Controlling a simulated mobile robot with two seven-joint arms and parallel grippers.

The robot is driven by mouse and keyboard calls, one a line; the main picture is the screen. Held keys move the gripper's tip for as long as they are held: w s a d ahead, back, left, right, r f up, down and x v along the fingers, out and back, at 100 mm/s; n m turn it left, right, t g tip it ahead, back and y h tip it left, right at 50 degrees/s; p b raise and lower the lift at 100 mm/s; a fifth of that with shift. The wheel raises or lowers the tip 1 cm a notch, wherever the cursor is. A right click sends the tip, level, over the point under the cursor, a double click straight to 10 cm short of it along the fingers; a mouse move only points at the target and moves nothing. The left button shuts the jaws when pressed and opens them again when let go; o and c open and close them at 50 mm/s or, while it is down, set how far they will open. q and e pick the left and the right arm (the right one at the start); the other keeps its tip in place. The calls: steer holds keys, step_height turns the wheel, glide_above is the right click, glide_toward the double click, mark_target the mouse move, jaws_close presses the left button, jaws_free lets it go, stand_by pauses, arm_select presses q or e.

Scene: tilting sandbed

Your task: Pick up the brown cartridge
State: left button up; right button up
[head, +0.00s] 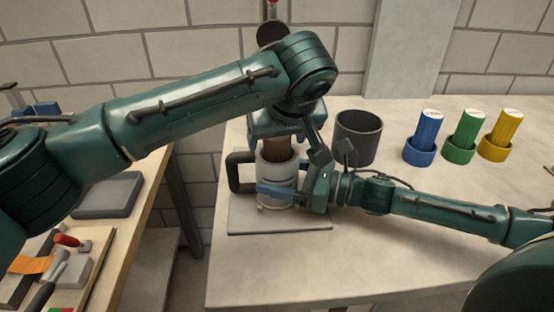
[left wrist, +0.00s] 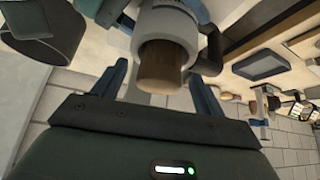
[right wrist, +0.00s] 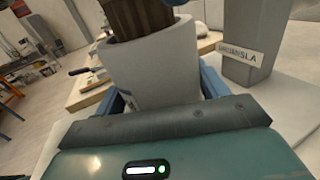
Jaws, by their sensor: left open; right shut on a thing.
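The brown cartridge (head: 277,149) stands in a white cup (head: 275,172) with a dark handle, its top sticking out above the rim. It also shows in the left wrist view (left wrist: 155,72) and the right wrist view (right wrist: 138,18). My left gripper (left wrist: 158,76) is open above it, its fingers on either side of the cartridge's end; I cannot tell whether they touch it. My right gripper (head: 285,194) is shut on the white cup, with its fingers on either side of the cup's wall in the right wrist view. The cartridge's lower part is hidden inside the cup.
The cup is over a pale square plate (head: 250,222) on the table. A dark grey bin (head: 357,138) stands just behind and right. Blue (head: 424,130), green (head: 465,130) and yellow (head: 499,128) cartridges stand in holders farther right. A wooden bench with tools (head: 100,240) is at left.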

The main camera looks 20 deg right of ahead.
arm_select(q)
steer(key=shift+c, duration=0.4)
arm_select(e)
steer(key=shift+f, duration=0.1)
arm_select(q)
steer(key=c, duration=1.4)
steer(key=shift+r, duration=0.1)
step_height(320, 180, up, 10)
arm_select(e)
steer(key=o, duration=1.4)
steer(key=shift+c, duration=0.2)
